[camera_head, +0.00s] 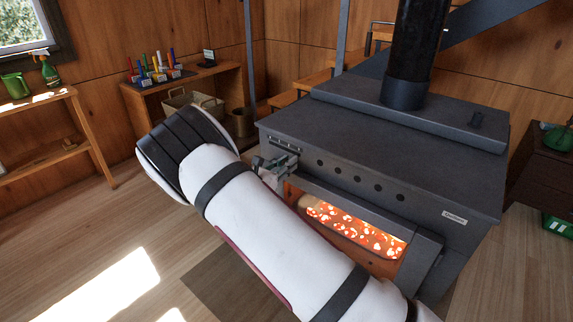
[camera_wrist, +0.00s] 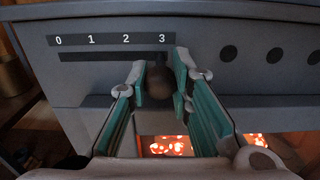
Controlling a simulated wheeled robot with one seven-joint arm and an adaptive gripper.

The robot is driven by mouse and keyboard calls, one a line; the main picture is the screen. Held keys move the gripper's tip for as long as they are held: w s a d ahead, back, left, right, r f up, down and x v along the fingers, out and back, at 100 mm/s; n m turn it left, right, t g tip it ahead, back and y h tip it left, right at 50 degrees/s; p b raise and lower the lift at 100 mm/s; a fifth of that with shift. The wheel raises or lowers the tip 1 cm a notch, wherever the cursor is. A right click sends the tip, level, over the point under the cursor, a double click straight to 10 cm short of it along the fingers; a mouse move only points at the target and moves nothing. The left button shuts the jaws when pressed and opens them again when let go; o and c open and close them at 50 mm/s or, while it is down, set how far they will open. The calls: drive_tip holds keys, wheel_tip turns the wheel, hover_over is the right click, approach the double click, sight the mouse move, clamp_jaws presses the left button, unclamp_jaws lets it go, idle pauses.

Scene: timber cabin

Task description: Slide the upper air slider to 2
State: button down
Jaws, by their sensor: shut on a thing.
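The upper air slider's dark round knob (camera_wrist: 160,82) is between my gripper's fingers in the wrist view. My gripper (camera_wrist: 161,68) is shut on the knob. The knob sits near the right end of a dark slot (camera_wrist: 100,57), below the 3 of a scale (camera_wrist: 108,39) marked 0, 1, 2, 3. The 2 is to its left. In the head view my gripper (camera_head: 277,165) is at the upper left of the stove's front (camera_head: 350,172), and the knob is hidden there.
Round vent holes (camera_wrist: 228,54) run to the right of the slider. Below is the stove's firebox with glowing embers (camera_head: 355,232). A black flue pipe (camera_head: 412,55) rises from the stove top. A low shelf (camera_head: 190,85) with coloured items stands at the back left.

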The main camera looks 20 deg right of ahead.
drive_tip(key=w+a, duration=0.1)
drive_tip(key=w+a+b, duration=0.1)
drive_tip(key=w, duration=0.1)
drive_tip(key=shift+a, duration=0.1)
drive_tip(key=c, duration=1.4)
unclamp_jaws()
drive_tip(key=v, duration=1.2)
